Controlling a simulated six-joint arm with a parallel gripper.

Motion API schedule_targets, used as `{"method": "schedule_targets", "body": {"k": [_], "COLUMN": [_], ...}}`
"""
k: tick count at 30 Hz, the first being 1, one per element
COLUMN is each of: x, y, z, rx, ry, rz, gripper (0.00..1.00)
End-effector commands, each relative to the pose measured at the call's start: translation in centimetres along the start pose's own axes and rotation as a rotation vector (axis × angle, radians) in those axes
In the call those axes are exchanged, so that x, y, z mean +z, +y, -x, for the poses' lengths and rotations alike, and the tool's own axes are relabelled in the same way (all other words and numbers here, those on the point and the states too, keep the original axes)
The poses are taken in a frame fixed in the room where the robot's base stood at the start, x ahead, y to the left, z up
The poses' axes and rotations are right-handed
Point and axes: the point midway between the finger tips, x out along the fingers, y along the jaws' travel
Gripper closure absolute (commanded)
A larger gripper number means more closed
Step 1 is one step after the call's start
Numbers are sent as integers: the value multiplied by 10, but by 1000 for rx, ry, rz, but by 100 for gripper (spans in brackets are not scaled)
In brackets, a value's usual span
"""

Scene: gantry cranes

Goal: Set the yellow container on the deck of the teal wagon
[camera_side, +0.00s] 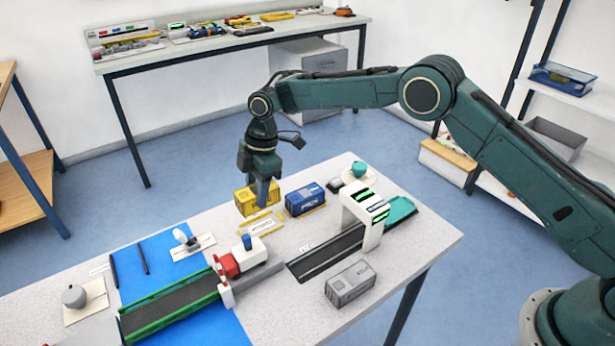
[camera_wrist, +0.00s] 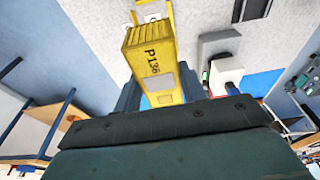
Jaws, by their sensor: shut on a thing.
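My gripper (camera_side: 261,194) is shut on the yellow container (camera_side: 246,200) and appears to hold it a little above the table. A yellow-outlined pad (camera_side: 262,223) shows below it. In the wrist view, the yellow container (camera_wrist: 153,58) lies between the fingers of my gripper (camera_wrist: 160,92), with dark lettering on its face. The teal wagon (camera_side: 401,211) stands to the right, just behind a white gantry crane that hides part of it. The visible part of its deck looks empty. My gripper is well to the left of the wagon.
A blue container (camera_side: 305,200) sits between my gripper and the white gantry crane (camera_side: 363,213). A grey container (camera_side: 350,284) lies near the front. A dark track (camera_side: 325,253) leads to the crane.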

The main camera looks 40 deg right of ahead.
Motion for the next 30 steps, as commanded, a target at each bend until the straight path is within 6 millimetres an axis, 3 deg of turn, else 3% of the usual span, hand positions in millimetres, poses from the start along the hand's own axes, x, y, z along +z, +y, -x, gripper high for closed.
{"method": "schedule_targets", "body": {"k": [5,21,30], "x": [-2,-14,16], "y": [1,1,-1], "z": [9,70,78], "rx": [3,4,-2], "ry": [2,1,4], "rz": [1,1,-4], "gripper": [79,79,79]}}
